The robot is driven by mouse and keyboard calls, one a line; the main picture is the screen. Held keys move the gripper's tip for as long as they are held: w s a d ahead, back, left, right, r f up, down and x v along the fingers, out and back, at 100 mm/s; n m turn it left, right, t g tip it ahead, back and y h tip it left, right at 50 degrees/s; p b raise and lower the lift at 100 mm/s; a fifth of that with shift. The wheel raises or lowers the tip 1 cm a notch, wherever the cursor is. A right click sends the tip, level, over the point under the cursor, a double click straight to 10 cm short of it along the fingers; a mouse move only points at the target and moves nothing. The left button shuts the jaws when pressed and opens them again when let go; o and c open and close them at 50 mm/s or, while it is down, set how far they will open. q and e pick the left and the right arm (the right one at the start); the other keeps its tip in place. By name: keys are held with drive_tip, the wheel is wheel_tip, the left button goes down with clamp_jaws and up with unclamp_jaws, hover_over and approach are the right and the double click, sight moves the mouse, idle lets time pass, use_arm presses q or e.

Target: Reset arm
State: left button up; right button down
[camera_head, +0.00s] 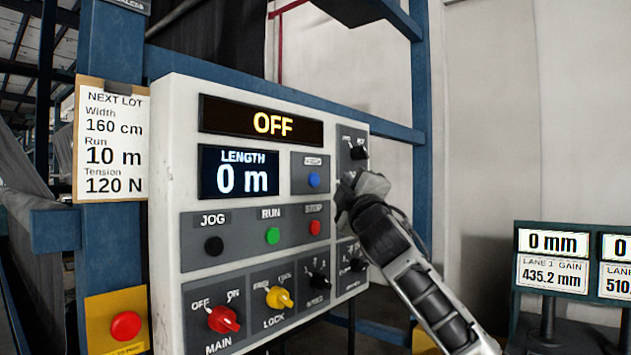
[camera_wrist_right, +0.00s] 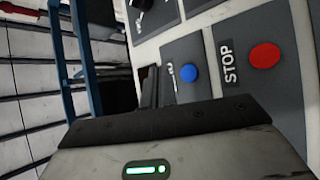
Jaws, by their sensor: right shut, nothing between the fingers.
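My right gripper (camera_head: 352,192) is in front of the right side of a light grey control panel (camera_head: 350,318). It is shut and empty, close to the panel face between the blue button (camera_head: 314,180) and the black knobs on the right edge. I cannot tell whether it touches the panel. In the right wrist view my gripper (camera_wrist_right: 152,85) shows with the blue button (camera_wrist_right: 189,73) and the red STOP button (camera_wrist_right: 264,56) beyond it. My left gripper is not in view.
The panel display (camera_head: 260,122) reads OFF and the length display (camera_head: 239,172) reads 0 m. A red MAIN knob (camera_head: 223,319) and yellow LOCK knob (camera_head: 279,297) sit low. A NEXT LOT sheet (camera_head: 112,145) hangs left. A gauge stand (camera_head: 553,262) is at right.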

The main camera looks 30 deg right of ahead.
idle(0.3)
drive_tip(key=a+f+m+g+y, duration=0.15)
drive_tip(key=a+f, duration=0.25)
drive_tip(key=f, duration=0.6)
drive_tip(key=a+f+g+y, duration=0.1)
drive_tip(key=a+f+g, duration=0.2)
drive_tip(key=f, duration=0.8)
drive_tip(key=s+a+f+m+g+y, duration=0.1)
drive_tip(key=s+a+f+g, duration=0.2)
drive_tip(key=f, duration=0.5)
drive_tip(key=s+a+f+m+g+y, duration=0.15)
drive_tip(key=s+f, duration=0.25)
drive_tip(key=f, duration=0.4)
drive_tip(key=s+a+f+m+g, duration=0.2)
drive_tip(key=s+a+f+g, duration=0.25)
drive_tip(key=s+f, duration=0.8)
drive_tip(key=s+a+f+m+g+y, duration=0.1)
drive_tip(key=s+f+m+g, duration=0.15)
drive_tip(key=s, duration=0.75)
drive_tip(key=s+a+f+m+g+y, duration=0.1)
drive_tip(key=s+a+f+g, duration=0.15)
drive_tip(key=s, duration=0.65)
drive_tip(key=w+a+f+n+t+y, duration=0.1)
drive_tip(key=w+a+f+t+y, duration=0.1)
drive_tip(key=w+a+f+t, duration=0.2)
drive_tip(key=shift+w+a+f+t+y, duration=0.4)
drive_tip(key=shift+w+f+t, duration=0.9)
drive_tip(key=shift+f, duration=0.95)
